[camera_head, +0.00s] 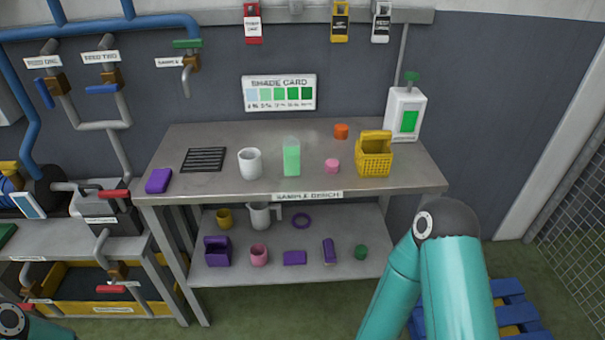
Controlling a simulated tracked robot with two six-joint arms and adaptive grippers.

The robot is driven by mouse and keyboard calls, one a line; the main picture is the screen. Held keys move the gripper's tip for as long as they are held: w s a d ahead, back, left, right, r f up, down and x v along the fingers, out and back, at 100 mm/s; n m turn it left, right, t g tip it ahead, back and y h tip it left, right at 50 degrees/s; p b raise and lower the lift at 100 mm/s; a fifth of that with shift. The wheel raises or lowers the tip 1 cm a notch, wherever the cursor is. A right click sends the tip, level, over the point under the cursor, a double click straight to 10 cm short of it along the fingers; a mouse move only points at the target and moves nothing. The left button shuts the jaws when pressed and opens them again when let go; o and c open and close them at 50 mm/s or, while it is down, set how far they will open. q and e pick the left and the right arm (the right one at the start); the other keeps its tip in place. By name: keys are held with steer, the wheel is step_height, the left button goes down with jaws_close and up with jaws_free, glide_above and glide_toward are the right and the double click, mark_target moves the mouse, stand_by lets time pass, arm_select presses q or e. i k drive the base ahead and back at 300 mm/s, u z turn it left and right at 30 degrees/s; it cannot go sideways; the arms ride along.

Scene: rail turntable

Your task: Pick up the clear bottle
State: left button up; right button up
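The clear bottle (291,157) stands upright on the top of the grey sample bench (225,140). It looks like a see-through container holding pale green liquid, with a clear upper part. A white cup (249,163) stands to its left and a small pink object (332,166) lies to its right. Nothing touches the bottle. Teal links of my own arm rise at the lower right, in front of the bench, and a small part of my other arm shows at the bottom left corner. Neither gripper is in view.
On the bench top are a black grate (204,159), a purple block (158,180), a yellow basket (373,158), an orange object (341,131) and a white device (405,112) with a green screen. The lower shelf (325,265) holds several small items. Pipes and valves stand at left.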

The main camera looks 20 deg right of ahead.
mark_target(291, 150)
steer(key=u, duration=0.35)
steer(key=i, duration=0.95)
steer(key=z, duration=0.35)
